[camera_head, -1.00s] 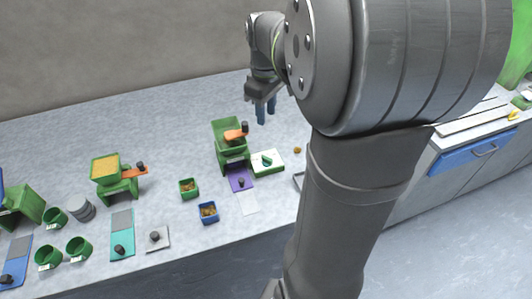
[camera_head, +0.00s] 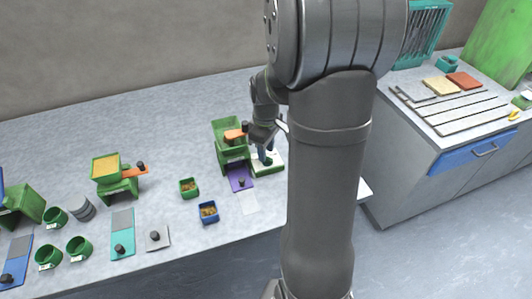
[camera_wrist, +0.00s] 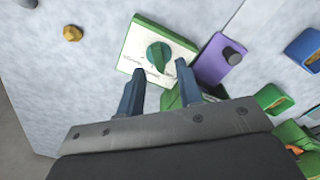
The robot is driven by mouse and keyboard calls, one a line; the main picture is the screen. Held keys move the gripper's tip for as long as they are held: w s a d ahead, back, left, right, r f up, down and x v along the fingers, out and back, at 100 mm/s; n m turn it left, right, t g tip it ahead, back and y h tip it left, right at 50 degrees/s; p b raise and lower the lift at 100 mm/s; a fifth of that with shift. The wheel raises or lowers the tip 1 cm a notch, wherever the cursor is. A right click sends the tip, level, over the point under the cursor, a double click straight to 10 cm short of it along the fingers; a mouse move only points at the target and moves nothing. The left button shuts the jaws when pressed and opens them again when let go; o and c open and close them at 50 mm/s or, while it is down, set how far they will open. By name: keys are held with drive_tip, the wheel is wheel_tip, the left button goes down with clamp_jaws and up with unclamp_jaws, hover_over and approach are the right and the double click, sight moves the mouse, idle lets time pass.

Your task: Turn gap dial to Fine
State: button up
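The gap dial is a round dark green knob (camera_wrist: 159,56) on a white plate with a green edge (camera_wrist: 128,57). In the head view my gripper (camera_head: 266,157) is low over the plate and hides the knob.
A purple slide with a dark knob (camera_wrist: 213,60) sits close beside the plate. A green cup (camera_head: 188,187) and a blue cup (camera_head: 208,211) stand to the left. A second mill (camera_head: 105,165) is farther left. A small brown lump (camera_wrist: 73,33) lies on the bench.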

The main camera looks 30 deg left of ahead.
drive_tip(key=shift+f, duration=1)
clamp_jaws()
drive_tip(key=shift+n, duration=1)
